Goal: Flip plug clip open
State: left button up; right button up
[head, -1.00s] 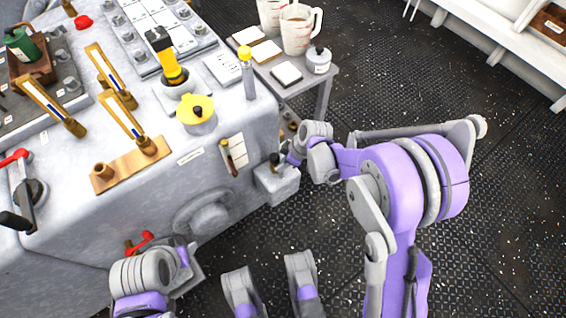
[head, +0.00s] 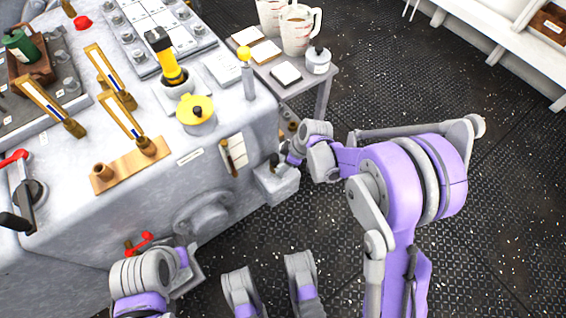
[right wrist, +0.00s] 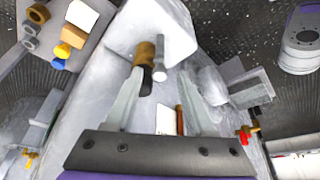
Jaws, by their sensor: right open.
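A pale grey socket box (head: 275,186) sits low on the right end of the console. In the right wrist view the box (right wrist: 150,22) carries a brass plug with a black end (right wrist: 146,62) and a light grey cylinder beside it. I cannot tell which part is the clip. My right gripper (head: 283,160) is at the box. In the right wrist view its fingers (right wrist: 156,100) are apart, with the plug just beyond and between their tips and nothing visibly held. My left arm's wrist (head: 142,275) is low at the left; its fingers cannot be made out.
The console top holds brass levers, a yellow-capped pot (head: 196,115) and a yellow-knobbed post (head: 247,75). A red-handled valve (head: 140,243) is on its front, beside my left wrist. A side table (head: 322,82) with measuring jugs (head: 298,32) stands behind. Open deck lies to the right.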

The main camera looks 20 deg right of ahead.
pick_arm(q)
jog(key=r+p, duration=0.1)
jog(key=r, duration=0.1)
jog(key=r+p, duration=0.1)
jog(key=p, duration=0.1)
jog(key=shift+s+r, duration=0.2)
jog(key=shift+r, duration=0.2)
pick_arm(e)
jog(key=v, duration=1)
jog(key=shift+r, duration=0.4)
jog(key=shift+s+d, duration=0.1)
jog(key=shift+d, duration=0.05)
